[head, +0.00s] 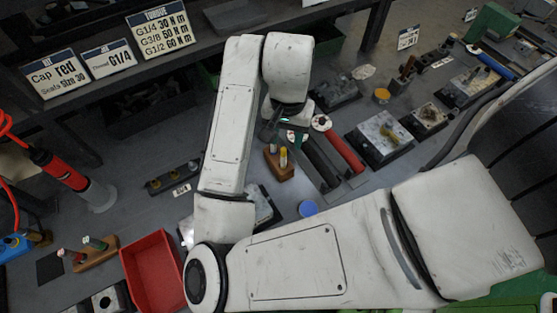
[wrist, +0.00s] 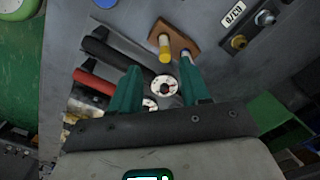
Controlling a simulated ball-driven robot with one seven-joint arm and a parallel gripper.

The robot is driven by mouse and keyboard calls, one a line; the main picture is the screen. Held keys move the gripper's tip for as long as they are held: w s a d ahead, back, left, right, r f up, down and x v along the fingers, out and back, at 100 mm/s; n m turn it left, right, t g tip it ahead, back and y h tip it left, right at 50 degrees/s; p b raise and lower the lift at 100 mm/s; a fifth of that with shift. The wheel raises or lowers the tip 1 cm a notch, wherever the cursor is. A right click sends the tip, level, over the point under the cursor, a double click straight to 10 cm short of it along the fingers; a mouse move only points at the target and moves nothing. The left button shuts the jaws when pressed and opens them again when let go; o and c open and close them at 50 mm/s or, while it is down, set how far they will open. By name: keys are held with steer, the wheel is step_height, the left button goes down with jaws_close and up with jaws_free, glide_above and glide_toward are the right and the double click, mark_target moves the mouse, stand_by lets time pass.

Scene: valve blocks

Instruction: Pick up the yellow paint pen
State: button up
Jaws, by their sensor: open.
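The yellow paint pen (head: 283,157) stands upright in a small wooden block (head: 279,171) on the bench. In the wrist view the yellow pen (wrist: 165,48) shows just beyond the fingertips, toward the top of the picture. A second, pale pen (wrist: 185,57) stands in the same wooden block (wrist: 181,38), partly hidden by the right finger. My gripper (wrist: 160,66) has its two green fingers spread apart, with nothing held between them. In the head view my wrist is just above the block, and the fingers are mostly hidden.
A round white-faced piece (wrist: 163,86) shows between the fingers in the wrist view. A red cylinder (head: 343,151) and dark bars lie right of the block. A valve block (head: 384,134) stands farther right.

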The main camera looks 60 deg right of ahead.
mark_target(284, 149)
steer(key=shift+w+f, duration=0.2)
steer(key=shift+f, duration=1.75)
steer(key=shift+w+f, duration=0.15)
steer(key=shift+f, duration=1.8)
steer(key=shift+c, duration=0.4)
jaws_close()
